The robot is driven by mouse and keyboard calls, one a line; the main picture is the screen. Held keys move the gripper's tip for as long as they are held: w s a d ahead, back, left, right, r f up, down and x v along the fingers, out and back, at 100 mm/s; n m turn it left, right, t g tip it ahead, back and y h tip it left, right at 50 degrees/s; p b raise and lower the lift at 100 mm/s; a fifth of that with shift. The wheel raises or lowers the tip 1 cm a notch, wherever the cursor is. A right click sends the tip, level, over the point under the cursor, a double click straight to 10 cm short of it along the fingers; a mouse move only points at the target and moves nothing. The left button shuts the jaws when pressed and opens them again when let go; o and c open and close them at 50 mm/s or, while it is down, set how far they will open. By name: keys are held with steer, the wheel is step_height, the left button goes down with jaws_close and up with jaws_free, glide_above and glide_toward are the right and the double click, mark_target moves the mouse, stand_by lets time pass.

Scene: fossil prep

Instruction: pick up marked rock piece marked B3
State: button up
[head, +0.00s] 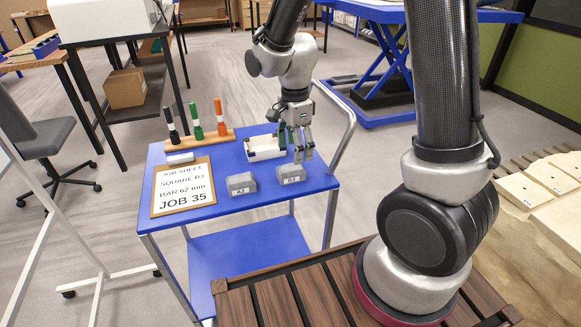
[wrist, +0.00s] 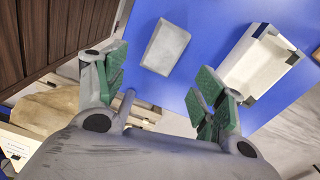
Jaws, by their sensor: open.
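The marked rock piece B3 (head: 291,174) is a grey block on the blue cart top, near its front right. Its small front label appears to read B3. A similar grey block marked A2 (head: 241,183) sits to its left. My gripper (head: 301,150) is open and empty, above and slightly right of B3 in the head view. In the wrist view, a grey block (wrist: 165,46), by its place B3, lies beyond the open green-padded fingers (wrist: 165,90), untouched. Its label does not show there.
A white tray (head: 263,148) stands behind B3; it also shows in the wrist view (wrist: 262,66). A marker rack (head: 205,141) and a job sheet board (head: 183,188) occupy the cart's left. The cart's grey handle (head: 343,138) rises at the right.

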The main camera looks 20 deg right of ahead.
mark_target(291, 166)
steer(key=shift+w+a+m, duration=0.1)
steer(key=shift+m, duration=0.7)
steer(key=shift+f, duration=0.25)
steer(key=f, duration=0.5)
steer(key=a+f, duration=0.1)
steer(key=f, duration=0.1)
steer(key=shift+f, duration=0.15)
steer(key=shift+c, duration=0.4)
steer(key=c, duration=1.3)
